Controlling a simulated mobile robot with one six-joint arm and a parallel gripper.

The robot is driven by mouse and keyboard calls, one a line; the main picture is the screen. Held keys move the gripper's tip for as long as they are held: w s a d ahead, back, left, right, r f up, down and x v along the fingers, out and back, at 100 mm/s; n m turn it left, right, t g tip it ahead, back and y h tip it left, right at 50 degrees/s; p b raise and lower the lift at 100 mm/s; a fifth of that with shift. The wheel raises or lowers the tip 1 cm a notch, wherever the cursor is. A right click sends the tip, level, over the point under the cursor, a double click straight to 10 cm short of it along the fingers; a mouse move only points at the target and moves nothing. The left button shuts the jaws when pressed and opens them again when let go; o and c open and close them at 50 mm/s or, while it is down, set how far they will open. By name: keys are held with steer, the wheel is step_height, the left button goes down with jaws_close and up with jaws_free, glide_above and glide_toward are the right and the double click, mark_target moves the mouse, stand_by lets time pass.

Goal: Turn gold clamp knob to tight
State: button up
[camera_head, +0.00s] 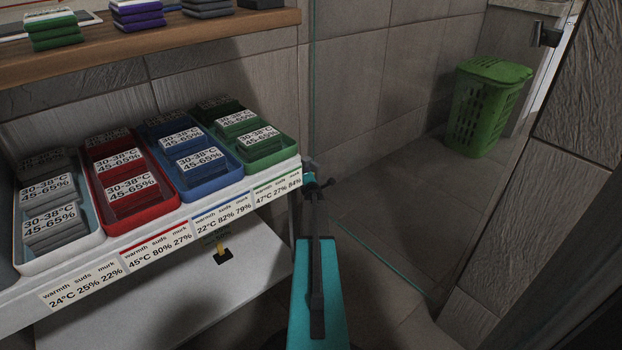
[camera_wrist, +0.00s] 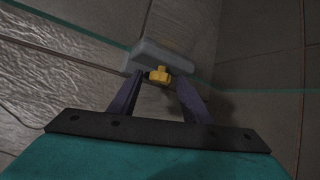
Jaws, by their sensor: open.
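The gold clamp knob (camera_wrist: 158,74) shows in the wrist view as a small lobed knob on the underside of a grey clamp block (camera_wrist: 165,54). My gripper (camera_wrist: 160,84) is open, with its two dark fingers to the left and right of the knob. The knob appears between or just beyond the fingertips; I cannot tell whether they touch it. The knob cannot be made out there.
Grey, red, blue and green trays (camera_head: 262,150) of labelled blocks stand on a white shelf (camera_head: 170,230) left of my arm. A small gold piece on a black base (camera_head: 222,250) is below it. The glass panel (camera_head: 345,110) rises beyond my gripper. A green basket (camera_head: 487,105) stands back right.

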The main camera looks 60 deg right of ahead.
steer(key=c, duration=0.9)
steer(key=shift+d, duration=0.25)
steer(key=shift+c, duration=0.6)
steer(key=shift+a, duration=0.15)
steer(key=shift+a+f+b, duration=0.1)
steer(key=shift+f+b, duration=0.1)
steer(key=shift+b, duration=0.9)
